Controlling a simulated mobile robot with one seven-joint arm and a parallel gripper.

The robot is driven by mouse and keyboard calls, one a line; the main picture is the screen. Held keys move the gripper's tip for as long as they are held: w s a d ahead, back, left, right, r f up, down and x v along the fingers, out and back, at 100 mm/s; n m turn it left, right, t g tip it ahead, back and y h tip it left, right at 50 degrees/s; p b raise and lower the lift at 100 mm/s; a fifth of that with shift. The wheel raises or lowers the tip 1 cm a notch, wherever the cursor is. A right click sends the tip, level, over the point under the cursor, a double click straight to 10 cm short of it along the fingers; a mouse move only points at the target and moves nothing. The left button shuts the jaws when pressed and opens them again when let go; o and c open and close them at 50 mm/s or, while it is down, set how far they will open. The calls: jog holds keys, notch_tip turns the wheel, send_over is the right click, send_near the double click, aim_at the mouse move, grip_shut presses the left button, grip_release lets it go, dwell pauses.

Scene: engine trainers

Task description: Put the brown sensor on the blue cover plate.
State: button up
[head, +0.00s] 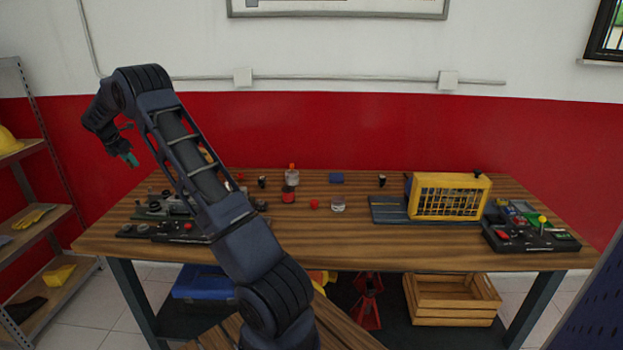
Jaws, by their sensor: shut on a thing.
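My gripper (130,159) is at the upper left, in the air beyond the table's left end and well above it. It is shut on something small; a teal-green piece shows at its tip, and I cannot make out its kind. I cannot pick out a brown sensor for sure in the head view. A small flat blue piece (336,178) lies at the back middle of the table. It may be the blue cover plate, but I cannot tell for certain. It looks bare on top.
The wooden table (330,240) is clear along its front. A yellow caged unit (450,197) and a dark board (530,235) with coloured parts stand at the right. Small parts, including a red one (314,204), lie mid-table. My arm hides part of the left side. Shelves (35,220) stand far left.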

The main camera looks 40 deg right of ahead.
jog(key=s+d+m+g, duration=0.1)
jog(key=s+d+m, duration=0.1)
jog(key=d, duration=1.4)
jog(key=s+d+m+g, duration=0.1)
jog(key=s+d+m, duration=0.2)
jog(key=d, duration=1.3)
jog(key=s+d+m+g, duration=0.1)
jog(key=s+d+m, duration=0.1)
jog(key=d, duration=1.4)
jog(key=m+g, duration=0.2)
jog(key=m, duration=0.5)
send_over(339, 177)
jog(key=a, duration=0.1)
jog(key=shift+y, duration=0.4)
jog(key=f, duration=1.2)
jog(key=w+f, duration=0.1)
jog(key=f, duration=0.6)
jog(key=shift+a, duration=0.1)
jog(key=shift+f, duration=0.1)
jog(key=o, duration=0.7)
jog(key=shift+o, duration=1.3)
